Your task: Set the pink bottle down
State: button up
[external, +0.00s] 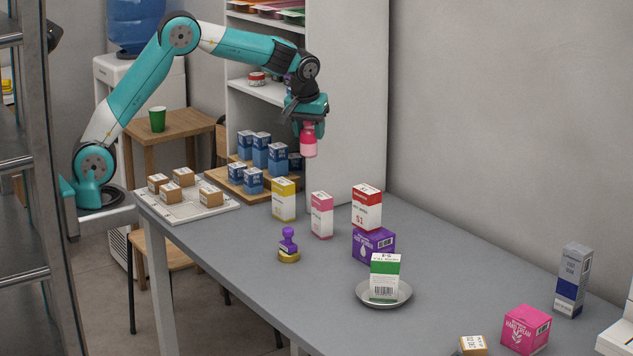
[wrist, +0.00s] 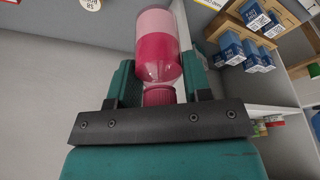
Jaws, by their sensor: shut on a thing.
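The pink bottle (external: 309,141) hangs below my gripper (external: 308,118), above the far part of the grey counter (external: 232,237) and well clear of its surface. In the wrist view the bottle (wrist: 160,50) is clear with pink contents, in a lighter and a darker layer. Its dark pink cap sits between the two fingers of my gripper (wrist: 160,88), which are shut on it. The cap end is toward the gripper and the base points away from it.
Blue boxes (external: 261,155) stand on a wooden stepped rack (external: 224,182) below and left of the bottle. A white tray (external: 190,213) holds several small brown boxes. Yellow (external: 284,199), pink-white (external: 321,215) and red-white (external: 366,207) boxes stand nearer. White shelving (external: 350,100) rises behind.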

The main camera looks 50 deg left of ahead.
jog(key=w+m+h, duration=0.2)
jog(key=w+m, duration=0.5)
jog(key=w, duration=0.5)
jog(key=shift+t, duration=0.4)
notch_tip(320, 180, down, 20)
jog(key=shift+s+a+f, duration=0.1)
jog(key=shift+s, duration=0.05)
jog(key=shift+f, duration=0.2)
jog(key=o, duration=1)
jog(key=shift+c, duration=0.2)
jog(key=shift+r, duration=0.1)
jog(key=b+v, duration=0.1)
jog(key=v, duration=1.1)
jog(key=shift+d, duration=0.2)
